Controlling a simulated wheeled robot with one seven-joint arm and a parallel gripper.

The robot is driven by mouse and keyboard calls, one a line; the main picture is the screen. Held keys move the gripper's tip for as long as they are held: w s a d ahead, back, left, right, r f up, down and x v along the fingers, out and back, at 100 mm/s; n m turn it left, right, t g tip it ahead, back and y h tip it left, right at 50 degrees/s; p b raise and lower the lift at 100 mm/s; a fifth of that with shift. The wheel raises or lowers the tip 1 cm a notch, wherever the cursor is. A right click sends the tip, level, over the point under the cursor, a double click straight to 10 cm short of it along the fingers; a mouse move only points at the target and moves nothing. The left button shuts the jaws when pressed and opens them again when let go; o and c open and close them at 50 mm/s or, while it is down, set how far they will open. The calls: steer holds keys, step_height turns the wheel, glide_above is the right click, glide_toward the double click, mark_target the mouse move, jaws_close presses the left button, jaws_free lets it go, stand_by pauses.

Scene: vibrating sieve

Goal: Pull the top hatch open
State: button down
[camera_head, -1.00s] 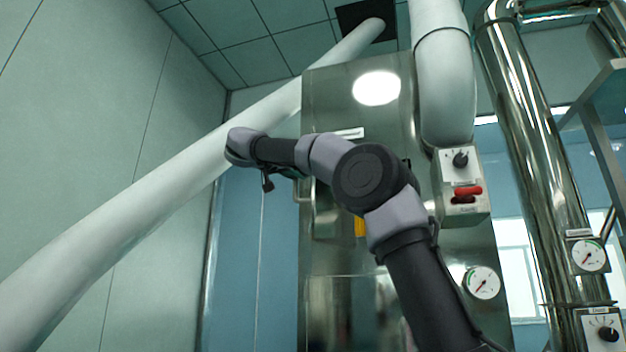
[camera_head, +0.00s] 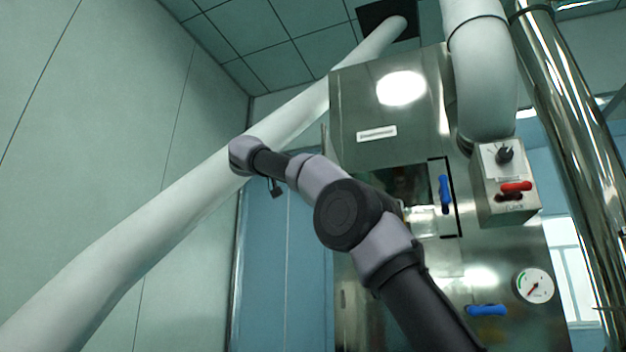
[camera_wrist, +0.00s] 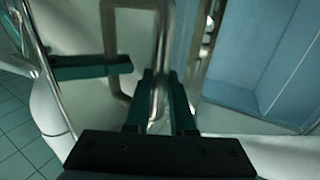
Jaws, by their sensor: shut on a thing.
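In the wrist view, the dark green fingers of my gripper (camera_wrist: 166,85) are shut on the metal loop handle (camera_wrist: 163,40). The handle stands on a shiny metal panel (camera_wrist: 75,30), which appears to be the top hatch. In the head view, the upper opening (camera_head: 402,184) of the steel machine shows, with a black edge along its right side and a dark inside. The hatch panel itself is mostly hidden or edge-on there, behind my arm. My gripper is hidden in the head view.
A blue latch handle (camera_head: 445,194) is beside the opening, and another blue handle (camera_head: 487,310) is lower. A control box (camera_head: 505,180) with a red switch and a gauge (camera_head: 534,286) are at right. A thick white pipe (camera_head: 180,220) slants across the left.

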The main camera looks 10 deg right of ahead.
steer(key=c, duration=0.8)
jaws_free()
steer(key=shift+w+d, duration=0.1)
steer(key=shift+o, duration=0.2)
steer(key=v, duration=1.1)
steer(key=shift+d, duration=0.1)
